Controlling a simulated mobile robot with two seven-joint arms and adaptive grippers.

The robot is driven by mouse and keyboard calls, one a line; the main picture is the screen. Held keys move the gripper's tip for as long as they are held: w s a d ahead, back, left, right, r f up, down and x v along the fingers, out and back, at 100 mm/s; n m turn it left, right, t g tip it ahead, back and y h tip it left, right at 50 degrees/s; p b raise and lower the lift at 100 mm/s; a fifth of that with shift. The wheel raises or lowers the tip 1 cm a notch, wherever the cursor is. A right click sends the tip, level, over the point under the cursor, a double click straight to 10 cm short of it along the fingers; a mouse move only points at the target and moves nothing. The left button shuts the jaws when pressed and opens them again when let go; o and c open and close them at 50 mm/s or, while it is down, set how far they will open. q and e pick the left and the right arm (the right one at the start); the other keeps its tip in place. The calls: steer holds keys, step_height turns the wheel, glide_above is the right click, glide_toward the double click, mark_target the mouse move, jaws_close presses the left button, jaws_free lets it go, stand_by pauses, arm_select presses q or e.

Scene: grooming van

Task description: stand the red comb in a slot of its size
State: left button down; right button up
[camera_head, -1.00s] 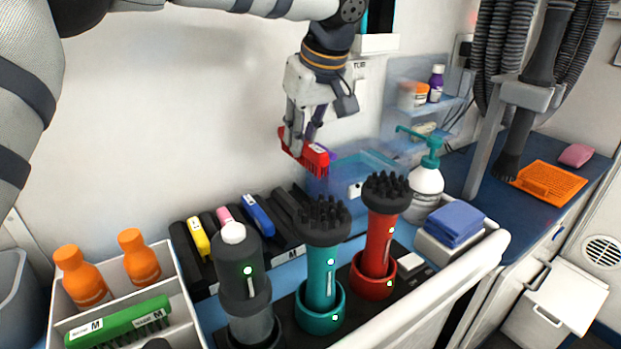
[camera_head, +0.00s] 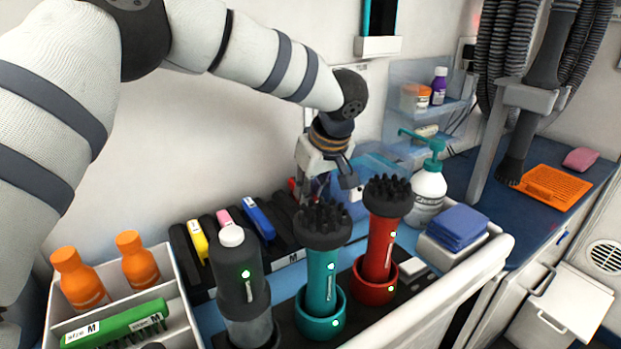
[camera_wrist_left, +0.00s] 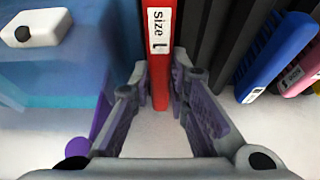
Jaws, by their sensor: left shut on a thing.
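My left gripper (camera_head: 312,190) is shut on the red comb (camera_wrist_left: 160,70), whose label reads "Size L" in the wrist view. In the head view only a sliver of the red comb (camera_head: 292,187) shows beside the fingers; the brush heads and gripper hide the rest. The gripper is low over the right end of the black slotted rack (camera_head: 285,258). The wrist view shows dark slot walls (camera_wrist_left: 215,45) just right of the comb. I cannot tell whether its lower edge is inside a slot. My right gripper is not in view.
The rack holds a yellow comb (camera_head: 198,241), a pink comb (camera_head: 224,217) and a blue comb (camera_head: 259,218). A teal brush (camera_head: 322,280) and a red brush (camera_head: 379,245) stand in front. A translucent blue bin (camera_wrist_left: 60,75) is close beside the comb.

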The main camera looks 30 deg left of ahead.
arm_select(q)
steer(key=shift+f, duration=0.25)
steer(key=c, duration=1.8)
jaws_free()
steer(key=v, duration=1.2)
steer(key=shift+w+a+r+p, duration=0.15)
steer(key=shift+r+p, duration=0.05)
steer(key=shift+p, duration=0.1)
